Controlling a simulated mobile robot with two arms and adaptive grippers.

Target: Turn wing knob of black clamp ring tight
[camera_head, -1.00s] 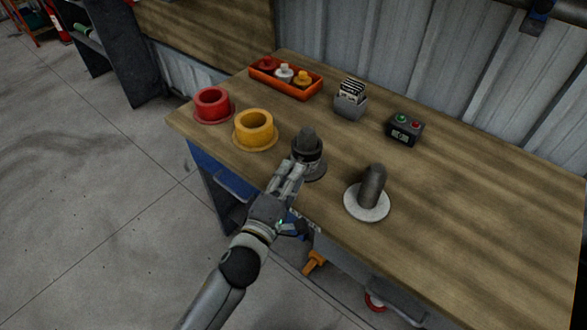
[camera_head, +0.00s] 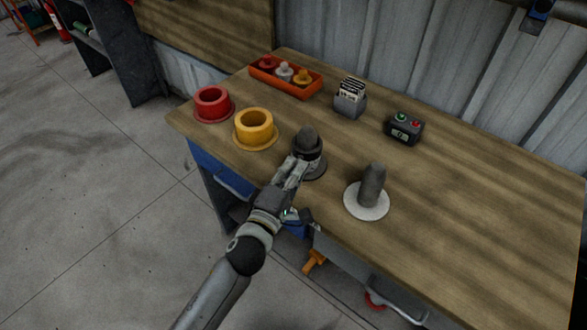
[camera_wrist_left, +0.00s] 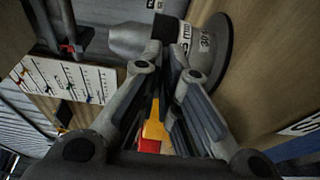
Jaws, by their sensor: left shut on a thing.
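The black clamp ring sits around a dark spout-like piece (camera_head: 307,139) near the bench's front edge. In the left wrist view this piece (camera_wrist_left: 127,41) lies sideways beyond my fingers, with a wide dark flange (camera_wrist_left: 220,50) and a white label reading 30. My left gripper (camera_head: 299,168) reaches in from the front, with its fingertips against the near side of the piece. In the wrist view its fingers (camera_wrist_left: 166,72) are closed together at the wing knob, which they hide. The knob's angle cannot be told. My right gripper is not in view.
A yellow ring (camera_head: 255,128) and a red ring (camera_head: 212,103) stand to the left. A grey cylinder on a white disc (camera_head: 352,207) stands to the right. Behind are an orange tray (camera_head: 290,90), a card holder (camera_head: 349,105) and a button box (camera_head: 404,130). The right bench is clear.

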